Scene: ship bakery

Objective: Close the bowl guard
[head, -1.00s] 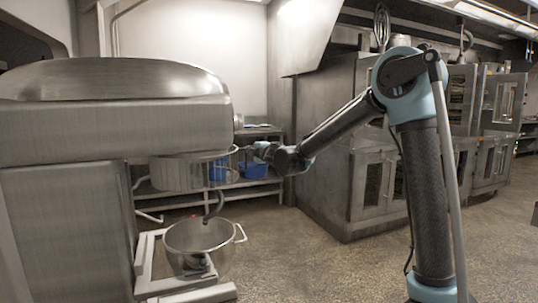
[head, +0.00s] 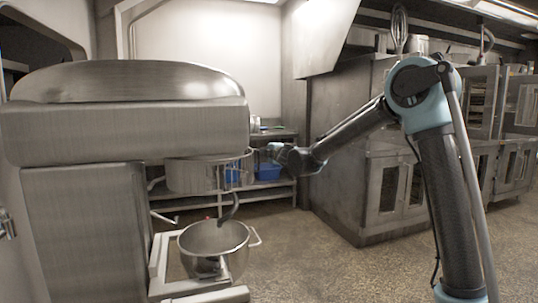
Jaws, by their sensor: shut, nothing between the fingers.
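The bowl guard (head: 192,175) is a metal cage ring under the head of a large steel mixer (head: 90,128). A thin wire part of it reaches right, to the front of the mixer head. My gripper (head: 262,152) is small in the head view, at the end of my arm, beside the right end of the guard. It is shut with nothing held. I cannot tell whether its fingers touch the guard. A dark hook (head: 229,210) hangs below the guard into the steel bowl (head: 213,240).
The bowl stands on a metal frame (head: 160,262) low on the mixer. A shelf rack (head: 262,197) with blue bins (head: 267,172) stands behind my gripper. Steel ovens (head: 372,190) line the right. The floor (head: 340,275) right of the bowl is clear.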

